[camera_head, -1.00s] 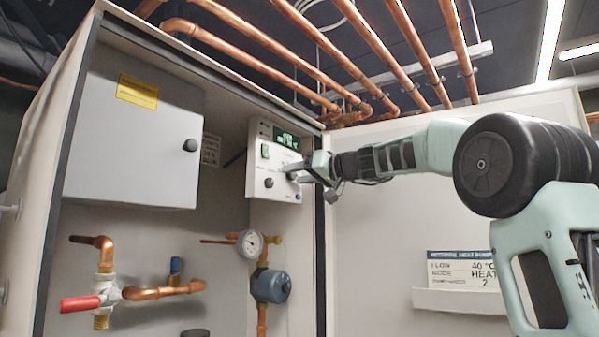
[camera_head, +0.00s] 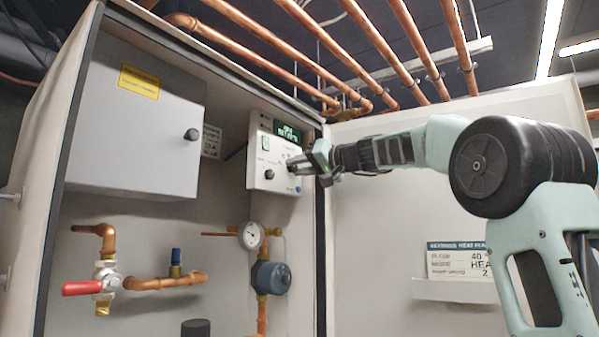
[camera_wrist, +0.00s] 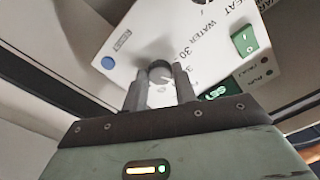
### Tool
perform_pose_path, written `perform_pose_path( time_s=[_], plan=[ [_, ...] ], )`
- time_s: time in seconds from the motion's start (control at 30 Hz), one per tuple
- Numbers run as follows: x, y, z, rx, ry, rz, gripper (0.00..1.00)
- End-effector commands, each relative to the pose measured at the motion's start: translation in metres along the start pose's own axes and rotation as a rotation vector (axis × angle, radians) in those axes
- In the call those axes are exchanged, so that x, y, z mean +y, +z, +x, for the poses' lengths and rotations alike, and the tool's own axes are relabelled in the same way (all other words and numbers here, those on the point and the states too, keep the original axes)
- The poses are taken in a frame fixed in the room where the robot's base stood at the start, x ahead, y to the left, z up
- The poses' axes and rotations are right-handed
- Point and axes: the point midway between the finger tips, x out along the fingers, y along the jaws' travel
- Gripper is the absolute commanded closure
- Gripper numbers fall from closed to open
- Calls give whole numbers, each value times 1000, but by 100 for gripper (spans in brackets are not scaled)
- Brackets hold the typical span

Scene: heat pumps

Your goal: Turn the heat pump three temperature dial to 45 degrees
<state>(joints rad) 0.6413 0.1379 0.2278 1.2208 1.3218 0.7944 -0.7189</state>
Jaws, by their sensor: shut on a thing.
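The white control panel (camera_head: 268,183) hangs inside the open cabinet, with a lit green display (camera_head: 288,132) at its top. My gripper (camera_head: 294,162) reaches the panel's right side from the right. In the wrist view, my gripper (camera_wrist: 160,84) is shut on a round grey temperature dial (camera_wrist: 157,68), one finger on each side. "WATER" and "30" are printed beside the dial; its pointer and the full scale cannot be read. The panel (camera_wrist: 145,30) appears rotated in this view. The display (camera_wrist: 217,92) is partly hidden behind my gripper.
A second dark knob (camera_head: 267,172) sits left of my gripper, and a green switch (camera_head: 265,144) above it. A grey box (camera_head: 130,150), a red-handled valve (camera_head: 82,288) and a gauge (camera_head: 250,235) are further left or below. A sign (camera_head: 455,262) stands at right.

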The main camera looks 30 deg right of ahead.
Motion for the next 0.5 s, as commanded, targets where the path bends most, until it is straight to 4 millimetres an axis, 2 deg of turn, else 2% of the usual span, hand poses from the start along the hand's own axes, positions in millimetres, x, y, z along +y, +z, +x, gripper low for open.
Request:
perform_pose_path(
  time_s=[0.5],
  plan=[
    [1, 0, 0, 1, 1, 490, 95]
  ],
)
